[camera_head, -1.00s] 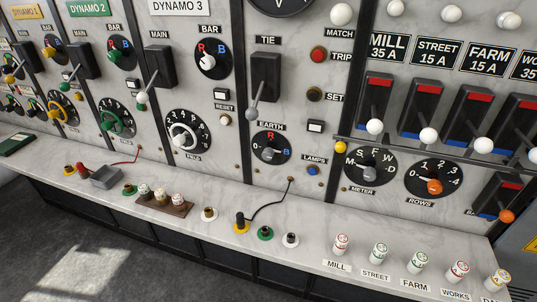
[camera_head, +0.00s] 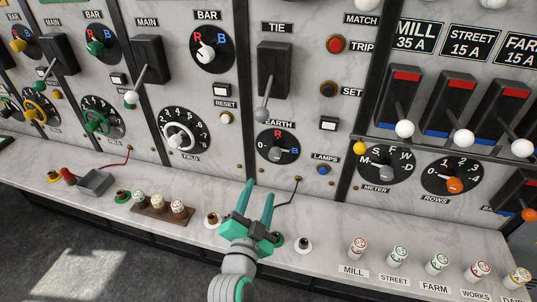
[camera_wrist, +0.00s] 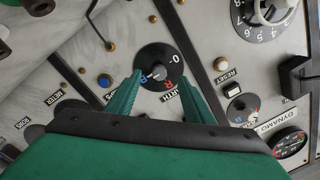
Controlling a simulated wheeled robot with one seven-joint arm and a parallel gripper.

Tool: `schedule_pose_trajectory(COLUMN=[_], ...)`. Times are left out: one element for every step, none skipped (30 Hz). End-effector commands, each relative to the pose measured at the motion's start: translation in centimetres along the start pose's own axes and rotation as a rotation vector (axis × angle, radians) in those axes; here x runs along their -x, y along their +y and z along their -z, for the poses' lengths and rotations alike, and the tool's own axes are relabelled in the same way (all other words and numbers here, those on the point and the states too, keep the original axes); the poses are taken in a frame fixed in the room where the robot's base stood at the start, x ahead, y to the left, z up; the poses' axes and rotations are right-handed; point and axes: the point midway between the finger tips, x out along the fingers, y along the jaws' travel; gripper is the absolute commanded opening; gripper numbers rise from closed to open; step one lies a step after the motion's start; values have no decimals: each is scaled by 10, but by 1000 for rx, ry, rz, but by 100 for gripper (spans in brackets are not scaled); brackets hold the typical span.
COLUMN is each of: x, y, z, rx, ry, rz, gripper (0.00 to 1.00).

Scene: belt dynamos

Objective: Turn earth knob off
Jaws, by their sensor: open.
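The earth knob (camera_head: 277,150) is a small grey knob on a round black dial marked 0 on the left, a red R at the top and a blue B on the right. It sits on the marble panel under the EARTH label. I cannot tell for sure which mark its pointer is at. My gripper (camera_head: 259,190) has green fingers, spread and empty, below the dial and apart from it. In the wrist view the earth dial (camera_wrist: 156,60) shows upside down beyond and between my fingertips (camera_wrist: 161,78).
The tie switch lever (camera_head: 264,98) hangs above the dial. The lamps button (camera_head: 323,169) and meter dial (camera_head: 386,165) are to its right, the field dial (camera_head: 183,130) to its left.

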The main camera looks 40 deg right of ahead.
Motion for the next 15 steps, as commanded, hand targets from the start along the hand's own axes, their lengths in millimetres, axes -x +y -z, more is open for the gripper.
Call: schedule_pose_trajectory(x=[-6, -8, -10, -11, -13, -15, -16, -18, -22, -25, -28, -34, -39, -44, -51], y=[-2, -3, -3, -3, -4, -4, -3, -3, -2, -2, -2, -1, -1, 0, 0], z=[10, 15, 20, 23, 25, 28, 29, 30, 30, 30, 30, 31, 32, 32, 32], rx=[-27, -43, -57, -66, -74, -81, -84, -86, -86, -87, -87, -87, -86, -86, -86], ry=[21, 30, 40, 46, 51, 56, 58, 59, 60, 60, 60, 61, 61, 61, 61], rz=[-14, -21, -31, -36, -40, -44, -46, -48, -50, -50, -50, -50, -51, -52, -50], gripper=[47, 47, 47, 47, 47, 47, 47, 47, 47, 47, 47, 47, 47, 47, 47])
